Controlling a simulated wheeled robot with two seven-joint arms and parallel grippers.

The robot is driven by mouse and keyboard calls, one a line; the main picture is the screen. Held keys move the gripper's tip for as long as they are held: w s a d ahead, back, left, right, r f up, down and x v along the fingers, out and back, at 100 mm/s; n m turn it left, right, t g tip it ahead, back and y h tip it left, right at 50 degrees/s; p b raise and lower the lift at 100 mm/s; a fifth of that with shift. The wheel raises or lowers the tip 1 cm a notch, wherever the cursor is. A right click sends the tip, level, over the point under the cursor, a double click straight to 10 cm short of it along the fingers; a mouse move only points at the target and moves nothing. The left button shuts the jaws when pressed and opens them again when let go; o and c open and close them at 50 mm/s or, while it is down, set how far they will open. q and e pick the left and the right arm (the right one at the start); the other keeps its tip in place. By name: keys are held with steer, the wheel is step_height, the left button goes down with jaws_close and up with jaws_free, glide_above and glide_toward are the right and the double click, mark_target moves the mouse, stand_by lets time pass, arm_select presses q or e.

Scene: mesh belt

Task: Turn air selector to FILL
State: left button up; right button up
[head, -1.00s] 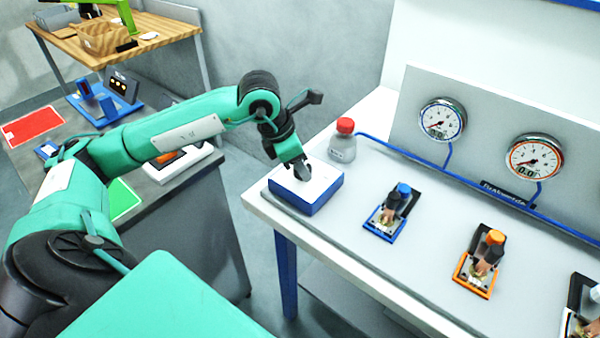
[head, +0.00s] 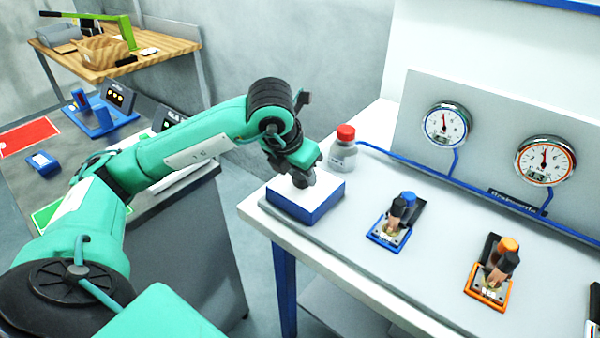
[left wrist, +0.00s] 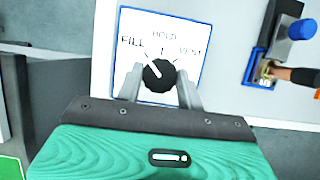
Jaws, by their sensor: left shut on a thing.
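The air selector is a white-topped box with blue sides (head: 318,205) at the left end of the bench. Its face (left wrist: 190,30) reads FILL at left, HOLD in the middle and VENT at right. The black selector knob (left wrist: 158,75) has a white mark that points up-left, toward FILL. My left gripper (head: 302,180) is over the box with its fingers down on the knob. In the left wrist view the fingers (left wrist: 159,86) are on either side of the knob, shut on it. In the head view the gripper hides the knob. My right gripper is out of view.
A red-capped bottle (head: 343,150) stands close behind the box. Two gauges (head: 444,124) (head: 545,160) on the back panel have needles pointing about upward. Blue (head: 392,222) and orange (head: 490,275) valve units sit to the right on the bench.

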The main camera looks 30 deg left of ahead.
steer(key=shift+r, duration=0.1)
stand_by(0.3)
arm_select(q)
steer(key=o, duration=1)
steer(key=shift+v, duration=6.95)
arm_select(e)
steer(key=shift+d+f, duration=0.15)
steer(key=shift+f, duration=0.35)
